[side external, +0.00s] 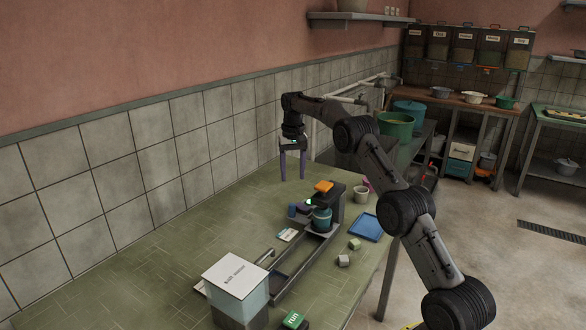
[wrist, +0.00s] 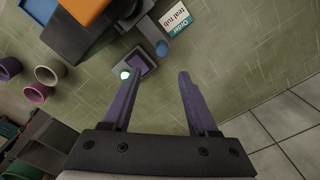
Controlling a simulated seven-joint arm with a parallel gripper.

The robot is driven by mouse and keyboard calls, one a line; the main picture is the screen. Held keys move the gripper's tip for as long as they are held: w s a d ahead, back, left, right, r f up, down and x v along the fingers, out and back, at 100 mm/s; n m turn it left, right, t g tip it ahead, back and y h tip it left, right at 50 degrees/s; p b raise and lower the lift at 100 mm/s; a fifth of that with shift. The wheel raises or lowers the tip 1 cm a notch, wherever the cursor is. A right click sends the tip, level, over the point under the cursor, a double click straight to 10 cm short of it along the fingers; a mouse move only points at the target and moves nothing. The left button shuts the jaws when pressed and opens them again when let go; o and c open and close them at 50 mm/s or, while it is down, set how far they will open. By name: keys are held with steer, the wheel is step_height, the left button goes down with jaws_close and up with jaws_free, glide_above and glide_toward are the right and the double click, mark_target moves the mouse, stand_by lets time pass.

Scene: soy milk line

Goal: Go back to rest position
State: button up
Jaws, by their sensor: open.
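My gripper (side external: 292,160) hangs in the air above the green tiled table (side external: 150,255), near the tiled wall, with its purple fingers pointing down. In the wrist view my gripper (wrist: 160,75) is open and nothing is between its two fingers. Below it stands a dark machine (side external: 335,205) with an orange top (side external: 323,187) and a teal tub (side external: 321,220) under it. A small purple-topped block with a green light (side external: 299,208) sits beside the machine. In the wrist view the left fingertip overlaps this block; I cannot tell the gap.
A card (side external: 287,235) lies near a rail leading to a box labelled milk (side external: 236,280). A blue tray (side external: 365,227), two small cubes (side external: 343,260) and cups (side external: 361,195) are on the table's right side. A green run button (side external: 293,320) is in front. The back-left table is clear.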

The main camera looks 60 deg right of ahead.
steer(key=shift+r, duration=0.8)
